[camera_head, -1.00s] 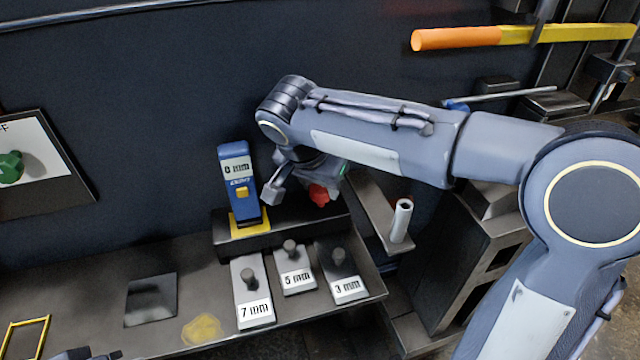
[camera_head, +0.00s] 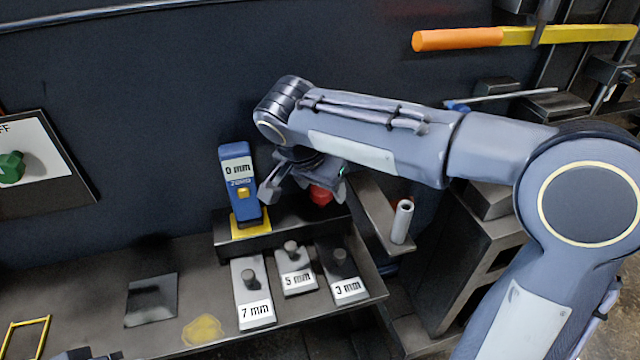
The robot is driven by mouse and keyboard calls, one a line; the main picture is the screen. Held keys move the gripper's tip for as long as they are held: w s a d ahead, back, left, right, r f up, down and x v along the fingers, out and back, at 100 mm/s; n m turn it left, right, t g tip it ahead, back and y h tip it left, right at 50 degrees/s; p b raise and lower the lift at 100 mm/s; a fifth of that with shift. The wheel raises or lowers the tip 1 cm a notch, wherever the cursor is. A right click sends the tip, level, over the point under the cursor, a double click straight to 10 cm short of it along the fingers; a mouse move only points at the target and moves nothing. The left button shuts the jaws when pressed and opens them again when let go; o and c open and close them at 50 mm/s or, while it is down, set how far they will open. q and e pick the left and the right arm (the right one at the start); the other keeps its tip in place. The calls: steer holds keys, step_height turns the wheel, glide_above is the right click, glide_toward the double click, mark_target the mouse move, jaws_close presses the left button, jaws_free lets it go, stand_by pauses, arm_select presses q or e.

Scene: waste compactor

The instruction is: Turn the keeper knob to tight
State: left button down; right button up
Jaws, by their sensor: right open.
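A red part (camera_head: 320,195), which may be the keeper knob, shows at the end of my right arm, above the dark raised ledge. It is mostly covered by my gripper, so its setting cannot be read. My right gripper (camera_head: 302,186) is open. One grey finger points down at the left of the red part, and the other side of the gripper is close around it at the right. I cannot tell whether they touch. A small bit of what seems to be my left gripper (camera_head: 85,354) shows at the bottom left edge.
A blue gauge (camera_head: 240,178) reading 0 mm stands on a yellow base, just left of my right gripper. Blocks marked 7 mm (camera_head: 250,290), 5 mm (camera_head: 296,272) and 3 mm (camera_head: 342,275) sit below. A white roll (camera_head: 402,221) stands at right. A green knob (camera_head: 11,167) is at far left.

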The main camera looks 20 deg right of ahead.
steer(key=v, duration=0.7)
steer(key=shift+r+p, duration=0.35)
steer(key=shift+p, duration=0.05)
